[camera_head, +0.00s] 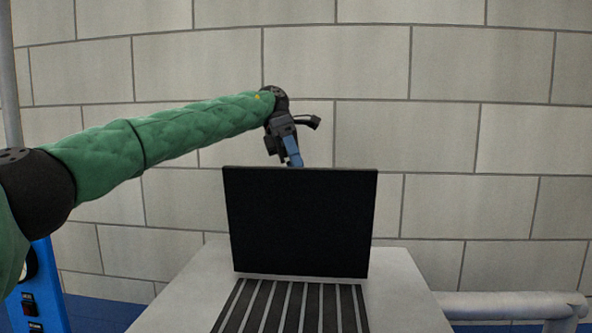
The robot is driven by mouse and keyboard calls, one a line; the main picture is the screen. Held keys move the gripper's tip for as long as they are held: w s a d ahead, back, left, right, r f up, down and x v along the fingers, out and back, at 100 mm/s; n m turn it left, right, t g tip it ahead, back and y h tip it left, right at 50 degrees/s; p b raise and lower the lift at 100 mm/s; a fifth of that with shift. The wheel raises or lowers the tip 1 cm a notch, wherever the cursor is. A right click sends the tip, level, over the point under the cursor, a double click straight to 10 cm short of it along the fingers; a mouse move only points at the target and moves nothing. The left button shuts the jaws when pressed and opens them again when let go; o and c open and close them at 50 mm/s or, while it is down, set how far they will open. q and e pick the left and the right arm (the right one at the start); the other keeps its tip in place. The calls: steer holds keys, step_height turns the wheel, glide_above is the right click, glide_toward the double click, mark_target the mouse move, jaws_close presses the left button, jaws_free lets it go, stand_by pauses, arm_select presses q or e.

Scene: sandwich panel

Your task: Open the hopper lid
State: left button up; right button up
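The hopper lid (300,222) is a black rectangular panel. It stands nearly upright at the back of a dark slatted opening (292,307) in the pale grey hopper top (400,290). My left gripper (289,158) is at the lid's top edge, left of its middle, pointing down. Its tips look to be just above or behind that edge; I cannot tell whether they touch the lid. One blue finger shows beside dark parts, and the gap between the fingers is not clear. My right gripper is not in view.
A blue control panel (40,295) with switches stands at the lower left, near a grey vertical pole (10,80). A pale horizontal pipe or rail (515,305) is at the lower right. A block wall (480,60) closes the back. The space right of the lid is clear.

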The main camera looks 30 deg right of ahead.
arm_select(q)
steer(key=shift+f, duration=0.45)
steer(key=shift+c, duration=0.3)
steer(key=shift+r, duration=0.75)
steer(key=c, duration=0.6)
steer(key=s+d+r, duration=0.2)
steer(key=s+r, duration=0.1)
steer(key=s+d+r+b, duration=0.1)
steer(key=s+d+r, duration=0.1)
steer(key=s+r, duration=0.1)
steer(key=s+d+r+b, duration=0.1)
steer(key=s+d+r, duration=0.1)
steer(key=s+r, duration=0.1)
steer(key=shift+s+d+r, duration=0.15)
steer(key=shift+s+r, duration=0.25)
steer(key=shift+r, duration=0.3)
steer(key=shift+c, duration=0.2)
